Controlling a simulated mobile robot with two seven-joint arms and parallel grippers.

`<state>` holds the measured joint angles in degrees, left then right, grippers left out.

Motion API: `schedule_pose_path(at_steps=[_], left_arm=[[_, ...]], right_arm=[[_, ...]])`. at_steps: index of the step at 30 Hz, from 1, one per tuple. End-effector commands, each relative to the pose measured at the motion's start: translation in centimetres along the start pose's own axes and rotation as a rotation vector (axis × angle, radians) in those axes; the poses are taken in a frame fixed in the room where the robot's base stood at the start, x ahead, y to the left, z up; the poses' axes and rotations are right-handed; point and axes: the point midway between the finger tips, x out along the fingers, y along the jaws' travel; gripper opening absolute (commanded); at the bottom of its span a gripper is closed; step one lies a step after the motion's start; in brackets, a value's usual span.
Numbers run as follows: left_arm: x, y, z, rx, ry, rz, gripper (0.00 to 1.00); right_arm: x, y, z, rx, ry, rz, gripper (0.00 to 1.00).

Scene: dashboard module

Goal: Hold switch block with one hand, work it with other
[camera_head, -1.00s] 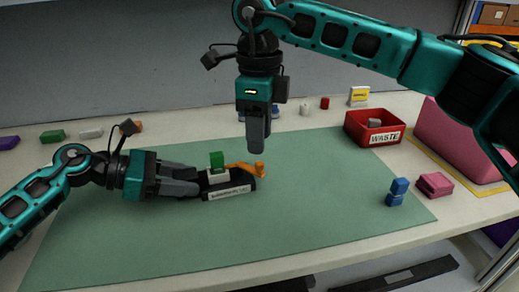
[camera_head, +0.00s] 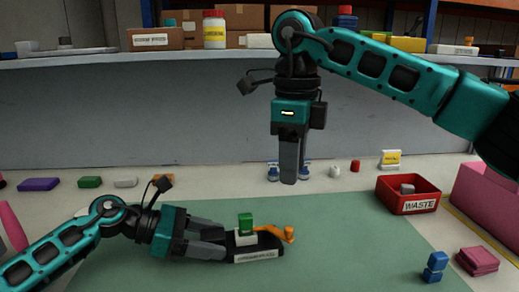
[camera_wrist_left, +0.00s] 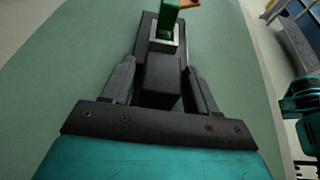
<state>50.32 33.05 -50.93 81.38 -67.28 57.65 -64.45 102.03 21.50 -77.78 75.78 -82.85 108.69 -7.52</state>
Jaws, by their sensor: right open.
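The switch block (camera_head: 258,254) is a dark base with a white label, a green upright piece (camera_head: 246,222) and an orange lever (camera_head: 275,231) at its right end. It sits on the green mat. My left gripper (camera_head: 212,242) is closed around the block's left end; in the left wrist view its fingers (camera_wrist_left: 160,85) lie along both sides of the dark base (camera_wrist_left: 161,72). My right gripper (camera_head: 289,165) is open and empty, pointing down, well above the block and slightly right of it. Its fingers overlap in the head view.
A red WASTE bin (camera_head: 410,204) stands at the right, beside a pink box (camera_head: 488,200). Small coloured pieces line the back. The mat (camera_head: 350,240) right of the block is clear.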

Motion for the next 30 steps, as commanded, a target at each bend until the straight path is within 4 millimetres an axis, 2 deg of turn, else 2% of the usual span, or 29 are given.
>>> schedule_pose_path(at_steps=[1, 5, 14, 24, 30], left_arm=[[0.0, 0.0, 0.0, 0.000, 0.000, 0.000, 0.64], [0.0, 0.0, 0.0, 0.000, 0.000, 0.000, 0.74], [-0.6, 0.0, 0.0, 0.000, 0.000, 0.001, 0.74], [-5.9, 0.0, -0.1, -0.001, 0.001, 0.002, 0.74], [-7.6, 0.0, 0.4, 0.000, 0.000, 0.000, 0.74]], right_arm=[[0.0, 0.0, 0.0, 0.000, 0.000, 0.000, 0.43], [0.0, 0.0, 0.0, 0.000, 0.000, 0.000, 0.43], [0.0, 0.0, 0.0, 0.000, 0.000, 0.000, 0.43], [0.0, 0.0, 0.0, 0.000, 0.000, 0.000, 0.43], [-0.4, 0.0, 0.0, 0.000, 0.000, 0.000, 0.43]])
